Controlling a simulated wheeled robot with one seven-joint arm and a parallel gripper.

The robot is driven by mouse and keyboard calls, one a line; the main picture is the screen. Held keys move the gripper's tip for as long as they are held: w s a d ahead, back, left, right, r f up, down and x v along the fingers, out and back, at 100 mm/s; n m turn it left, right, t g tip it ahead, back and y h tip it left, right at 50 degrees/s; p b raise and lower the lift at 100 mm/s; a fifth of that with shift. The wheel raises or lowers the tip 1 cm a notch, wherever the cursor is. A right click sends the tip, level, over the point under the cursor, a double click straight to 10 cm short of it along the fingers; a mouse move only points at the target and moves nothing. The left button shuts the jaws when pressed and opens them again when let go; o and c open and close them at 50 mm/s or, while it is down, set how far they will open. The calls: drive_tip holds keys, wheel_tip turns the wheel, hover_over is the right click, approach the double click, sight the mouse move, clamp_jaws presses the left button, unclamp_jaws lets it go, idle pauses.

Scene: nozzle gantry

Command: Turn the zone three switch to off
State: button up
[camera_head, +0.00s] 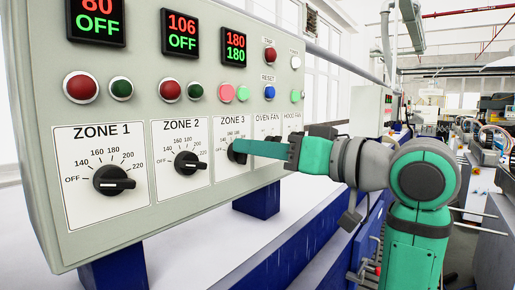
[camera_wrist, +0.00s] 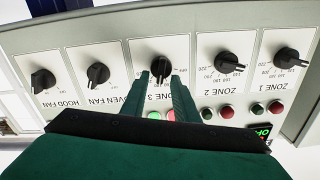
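The zone 3 switch is a black rotary knob (camera_head: 237,151) on a white plate labelled ZONE 3 in the head view. My gripper's green fingers (camera_head: 262,148) reach in from the right, with their tips at the knob and partly covering it and its scale. In the wrist view, which is upside down, the zone 3 knob (camera_wrist: 160,68) lies just beyond the fingertips (camera_wrist: 166,78). The fingers are apart with a gap between them. I cannot tell whether they touch the knob. The zone 3 display (camera_head: 235,47) reads 180 over 180.
The zone 2 knob (camera_head: 189,163) and zone 1 knob (camera_head: 114,181) are left of zone 3; their displays read OFF. The oven fan knob (camera_wrist: 97,74) and hood fan knob (camera_wrist: 42,80) are on its other side. Push buttons (camera_head: 227,93) sit above the knobs.

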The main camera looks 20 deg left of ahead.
drive_tip(key=shift+c, duration=0.3)
clamp_jaws()
drive_tip(key=shift+n, duration=0.4)
drive_tip(key=n, duration=0.5)
drive_tip(key=s+n, duration=0.1)
drive_tip(key=n, duration=0.5)
drive_tip(key=f+n, duration=0.1)
drive_tip(key=n, duration=0.4)
drive_tip(key=shift+s+a+n, duration=0.2)
drive_tip(key=shift+n, duration=0.2)
